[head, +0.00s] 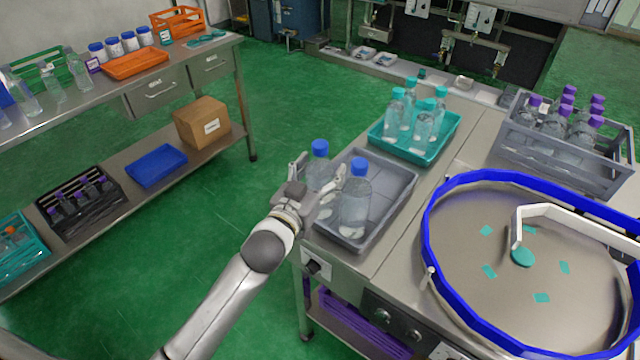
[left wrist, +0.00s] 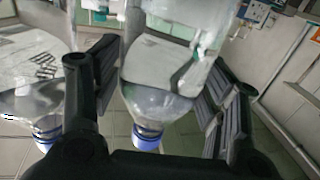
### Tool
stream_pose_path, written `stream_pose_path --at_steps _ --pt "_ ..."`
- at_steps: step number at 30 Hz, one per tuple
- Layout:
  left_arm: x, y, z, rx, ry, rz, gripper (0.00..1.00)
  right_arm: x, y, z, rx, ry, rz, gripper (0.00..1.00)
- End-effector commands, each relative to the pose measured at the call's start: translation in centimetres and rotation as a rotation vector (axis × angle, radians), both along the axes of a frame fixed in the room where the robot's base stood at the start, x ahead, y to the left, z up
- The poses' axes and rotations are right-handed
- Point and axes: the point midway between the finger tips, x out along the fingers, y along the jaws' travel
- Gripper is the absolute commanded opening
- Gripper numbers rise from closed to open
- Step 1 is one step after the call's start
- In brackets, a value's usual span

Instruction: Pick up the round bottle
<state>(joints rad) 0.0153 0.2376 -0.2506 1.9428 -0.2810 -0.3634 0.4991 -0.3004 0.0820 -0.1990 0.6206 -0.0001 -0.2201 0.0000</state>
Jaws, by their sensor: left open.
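Two clear bottles with blue caps stand in a grey tray (head: 384,222) at the table's near left corner. The left one (head: 318,172) is between the fingers of my left gripper (head: 319,178), which is open around it. The other bottle (head: 355,200) stands just to the right, outside the fingers. In the left wrist view, one bottle (left wrist: 155,85) lies between the open fingers (left wrist: 160,72), with gaps visible beside it. The second bottle (left wrist: 35,90) is outside the left finger. I cannot tell clearly which bottle is round. My right gripper is not in view.
A teal tray (head: 385,142) with several teal-capped bottles stands behind the grey tray. A grey crate (head: 560,168) of purple-capped bottles is at the back right. A blue-rimmed turntable (head: 480,220) fills the right. The right part of the grey tray is empty.

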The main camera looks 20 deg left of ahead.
Motion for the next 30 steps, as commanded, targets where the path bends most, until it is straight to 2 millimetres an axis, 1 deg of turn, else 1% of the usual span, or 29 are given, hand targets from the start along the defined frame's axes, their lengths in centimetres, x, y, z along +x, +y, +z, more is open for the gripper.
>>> stream_pose_path --at_steps 2,3,15,23,26,30 --pt "0.0 0.0 0.0 0.0 0.0 0.0 0.68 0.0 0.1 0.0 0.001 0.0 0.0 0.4" --pt "0.0 0.0 0.0 0.0 0.0 0.0 0.65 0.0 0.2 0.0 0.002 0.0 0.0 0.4" --pt "0.0 0.0 -0.1 0.0 0.001 0.0 0.14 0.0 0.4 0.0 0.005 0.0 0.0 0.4" --pt "0.0 0.0 0.4 0.0 -0.005 -0.001 0.13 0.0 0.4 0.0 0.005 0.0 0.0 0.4" --pt "0.0 0.0 1.4 0.0 -0.008 -0.001 0.13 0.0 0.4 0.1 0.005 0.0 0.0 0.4" --pt "0.0 0.0 4.1 -0.001 -0.011 -0.002 0.13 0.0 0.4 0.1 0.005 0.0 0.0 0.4"
